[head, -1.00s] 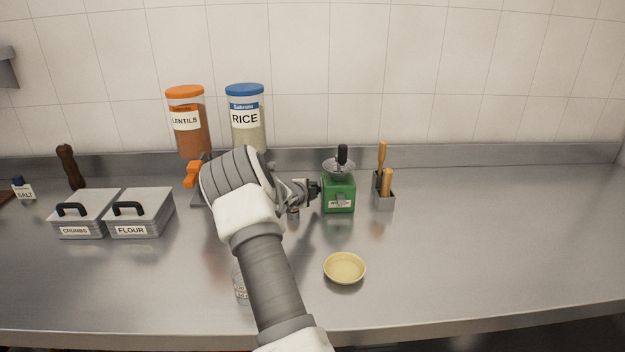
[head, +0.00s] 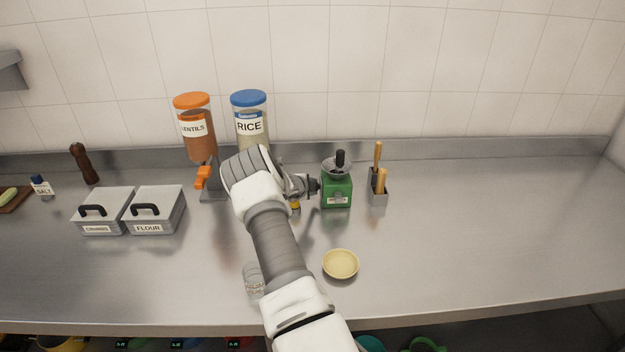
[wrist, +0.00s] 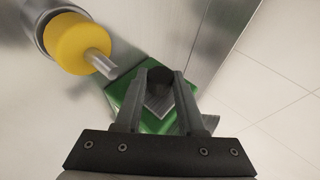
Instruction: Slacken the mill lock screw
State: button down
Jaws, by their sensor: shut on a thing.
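The green mill (head: 336,192) stands on the steel counter, with a metal hopper and a black-handled crank on top and a pale label on its front. My gripper (head: 311,186) reaches it from the left, at its left side. In the wrist view, my gripper's fingers (wrist: 162,88) are shut on a dark round knob (wrist: 159,75), which looks like the lock screw on the green mill body (wrist: 122,92). The fingers hide part of the knob, so its turn angle cannot be told.
A yellow part with a metal stub (wrist: 80,45) sits close left of the fingers. The lentils dispenser (head: 196,140) and rice dispenser (head: 249,125) stand behind my arm. A holder with wooden-handled tools (head: 378,196) is right of the mill. A yellow bowl (head: 341,264) and a glass jar (head: 253,281) are in front.

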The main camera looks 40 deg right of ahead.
jog(key=shift+p, duration=0.35)
dwell(0.3)
jog(key=c, duration=0.5)
grip_release()
jog(key=b+v, duration=0.2)
jog(key=v, duration=1.5)
jog(key=shift+a+r+b, duration=0.2)
jog(key=shift+b, duration=0.2)
